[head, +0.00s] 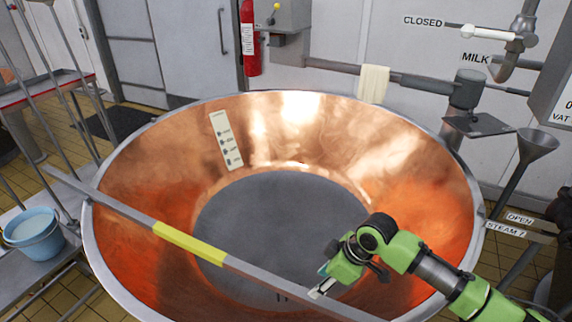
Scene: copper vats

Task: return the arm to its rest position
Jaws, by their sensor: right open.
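My right arm, green and black, reaches in from the lower right over the copper vat (135,195). My right gripper (322,284) is at its end, over the near right part of the vat, and is open. Its fingertips look close to a long grey bar (205,252) with a yellow section that lies across the vat's near side. I cannot tell whether they touch it. I see nothing held in the gripper. My left gripper is not in view.
A marked white strip (226,141) is on the vat's inner wall. A blue bucket (35,236) stands at left. A pale cloth (373,84) hangs on a pipe behind the vat. A funnel (536,146) and steam lever (520,232) are at right.

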